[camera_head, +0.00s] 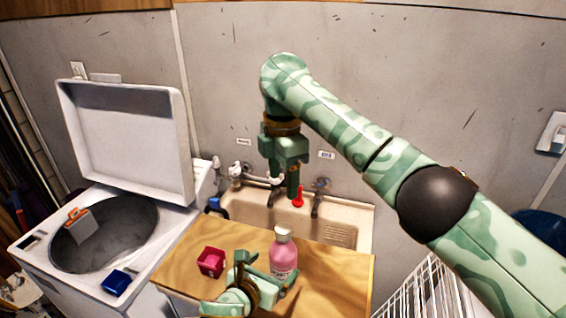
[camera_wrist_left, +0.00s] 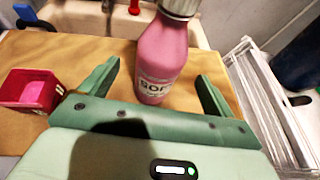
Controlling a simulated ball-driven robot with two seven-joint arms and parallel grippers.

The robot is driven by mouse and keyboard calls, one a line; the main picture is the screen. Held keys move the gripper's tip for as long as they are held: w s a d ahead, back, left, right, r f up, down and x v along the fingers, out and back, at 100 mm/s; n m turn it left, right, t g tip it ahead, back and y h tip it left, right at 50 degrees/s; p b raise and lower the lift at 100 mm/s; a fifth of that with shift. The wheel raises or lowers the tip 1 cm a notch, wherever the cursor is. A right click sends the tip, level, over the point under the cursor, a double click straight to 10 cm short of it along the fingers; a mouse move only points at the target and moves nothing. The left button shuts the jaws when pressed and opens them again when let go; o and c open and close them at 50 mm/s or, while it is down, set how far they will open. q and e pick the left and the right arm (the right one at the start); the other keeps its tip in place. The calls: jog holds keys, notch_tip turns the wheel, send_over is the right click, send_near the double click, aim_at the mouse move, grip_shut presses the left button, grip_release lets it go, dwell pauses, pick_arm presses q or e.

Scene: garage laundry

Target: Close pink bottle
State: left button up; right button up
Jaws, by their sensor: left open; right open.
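The pink bottle (camera_head: 283,260) stands upright on the wooden board (camera_head: 335,275). A pale, silvery cap or neck (camera_head: 282,234) shows at its top; I cannot tell whether it is fastened. My left gripper (camera_head: 266,273) is open, low at the bottle's near side. In the left wrist view, the bottle (camera_wrist_left: 163,50) rises between and just beyond the two spread fingers (camera_wrist_left: 158,80), with its silver top (camera_wrist_left: 181,6) cut by the frame edge. My right gripper (camera_head: 290,188) is open and empty, pointing down above the sink, behind and higher than the bottle.
A red square container (camera_head: 211,262) with pink contents stands left of the bottle. The sink (camera_head: 335,224) with taps lies behind, with a small red object (camera_head: 298,197) there. An open washer (camera_head: 165,217) is at left. A white wire rack (camera_head: 432,292) is at right.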

pick_arm(q)
jog(key=p+v, duration=0.1)
jog(key=v, duration=0.8)
jog(key=shift+s+a, duration=0.15)
